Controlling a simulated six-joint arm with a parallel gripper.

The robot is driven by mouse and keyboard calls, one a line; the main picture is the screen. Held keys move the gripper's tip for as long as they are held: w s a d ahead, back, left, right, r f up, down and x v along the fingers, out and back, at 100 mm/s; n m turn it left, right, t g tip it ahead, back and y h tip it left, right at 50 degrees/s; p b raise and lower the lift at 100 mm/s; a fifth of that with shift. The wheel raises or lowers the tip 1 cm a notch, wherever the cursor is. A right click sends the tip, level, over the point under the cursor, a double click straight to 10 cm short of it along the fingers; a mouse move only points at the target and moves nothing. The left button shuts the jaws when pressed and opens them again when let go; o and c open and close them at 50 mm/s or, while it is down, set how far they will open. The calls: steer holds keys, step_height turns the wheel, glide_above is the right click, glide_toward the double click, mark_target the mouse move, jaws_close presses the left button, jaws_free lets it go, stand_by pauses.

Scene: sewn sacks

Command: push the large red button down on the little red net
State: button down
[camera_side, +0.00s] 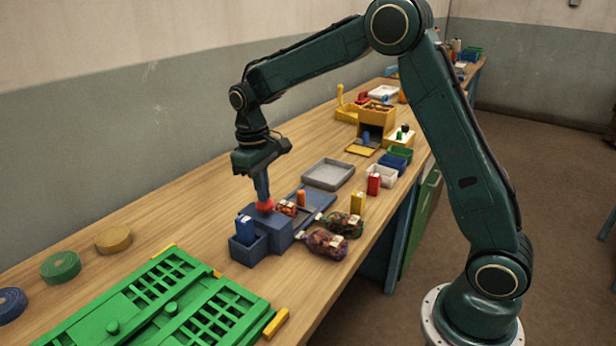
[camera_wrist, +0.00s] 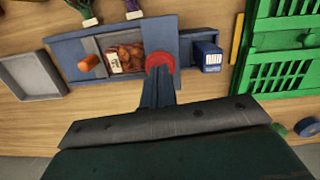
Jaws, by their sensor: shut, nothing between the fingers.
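The large red button (camera_side: 265,205) sits on top of a blue box-like housing (camera_side: 275,232). In the wrist view the button (camera_wrist: 160,62) is a red disc partly covered by my fingers. My gripper (camera_side: 263,199) is shut and empty, pointing down with its tips at the button's top; it also shows in the wrist view (camera_wrist: 159,75). I cannot tell how far the button is pressed. The little red net (camera_wrist: 124,57), with a pale label and reddish-brown contents, lies in the grey tray section beside the button. It also shows in the side view (camera_side: 287,208).
A blue carton (camera_side: 245,230) sits in a bin at the housing's near end. Two dark net sacks (camera_side: 327,243) (camera_side: 343,224) lie to the right. A green crate panel (camera_side: 165,305) fills the front, and a grey tray (camera_side: 328,174) lies behind.

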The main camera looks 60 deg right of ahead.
mark_target(254, 210)
steer(key=shift+f, duration=1.1)
steer(key=shift+w+a+r, duration=0.1)
steer(key=shift+w+r, duration=0.15)
steer(key=shift+w, duration=0.5)
steer(key=shift+w+a+r, duration=0.1)
steer(key=shift+w+r, duration=0.15)
steer(key=shift+w, duration=0.5)
steer(key=shift+r, duration=0.1)
step_height(254, 210, up, 14)
steer(key=w, duration=0.1)
steer(key=shift+w+f, duration=0.2)
steer(key=shift+f, duration=0.05)
